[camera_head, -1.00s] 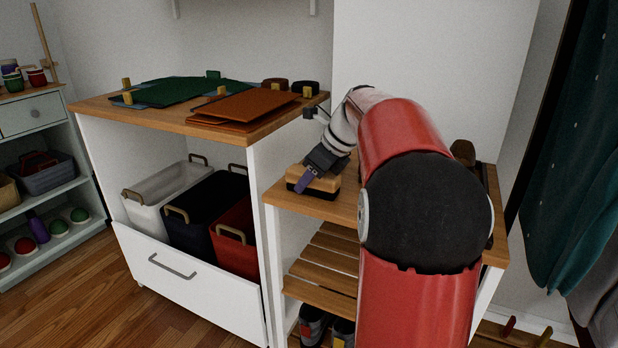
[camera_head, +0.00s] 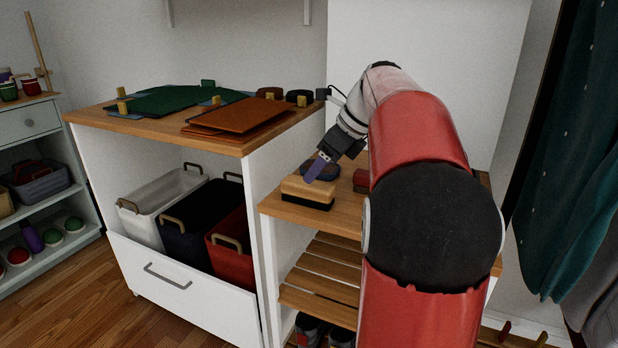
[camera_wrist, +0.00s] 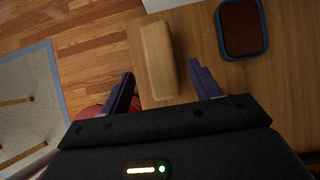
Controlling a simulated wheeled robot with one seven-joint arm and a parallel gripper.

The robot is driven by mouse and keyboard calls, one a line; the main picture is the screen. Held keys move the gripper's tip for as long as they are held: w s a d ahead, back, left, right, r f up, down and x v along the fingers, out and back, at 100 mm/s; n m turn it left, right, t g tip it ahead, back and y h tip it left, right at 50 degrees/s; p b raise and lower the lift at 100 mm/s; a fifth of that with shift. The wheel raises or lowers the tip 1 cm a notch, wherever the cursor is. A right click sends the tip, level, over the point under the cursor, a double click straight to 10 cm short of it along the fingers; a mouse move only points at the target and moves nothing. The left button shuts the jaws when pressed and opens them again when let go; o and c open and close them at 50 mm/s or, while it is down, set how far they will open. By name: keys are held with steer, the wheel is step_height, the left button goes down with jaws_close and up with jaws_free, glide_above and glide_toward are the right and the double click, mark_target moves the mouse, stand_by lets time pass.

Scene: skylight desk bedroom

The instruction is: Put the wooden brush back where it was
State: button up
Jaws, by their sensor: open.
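The wooden brush (camera_head: 308,190) is a light wood block with dark bristles beneath it. It rests on the wooden top of the low shelf unit (camera_head: 345,215), near its left front edge. In the wrist view the brush (camera_wrist: 158,60) lies just beyond and between the fingers, near the shelf edge. My gripper (camera_wrist: 163,80) is open and empty. In the head view my gripper (camera_head: 318,168) is just above and behind the brush, apart from it as far as I can see.
A dark-rimmed pad or tin with a brown face (camera_wrist: 241,28) lies right of the brush. A taller white cabinet (camera_head: 255,165) stands at the left, with orange sheets (camera_head: 240,115) on top and bins (camera_head: 205,212) in its open drawer. Shoes (camera_head: 325,330) sit below.

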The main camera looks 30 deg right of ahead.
steer(key=v, duration=0.4)
steer(key=shift+s+r, duration=0.1)
steer(key=shift+r, duration=0.05)
steer(key=s+a+f+n+h, duration=0.2)
steer(key=s+a+f+n, duration=0.3)
steer(key=s+a+n, duration=0.6)
steer(key=s+a+f+n+h, duration=0.1)
steer(key=s+a+f+n, duration=0.2)
steer(key=s+f+n, duration=0.2)
steer(key=s+a+f+n+h, duration=0.1)
steer(key=s+a+f+n, duration=0.3)
steer(key=n, duration=0.8)
step_height(320, 180, down, 3)
steer(key=shift+s+a, duration=0.3)
steer(key=shift+s, duration=0.75)
steer(key=shift+d, duration=0.1)
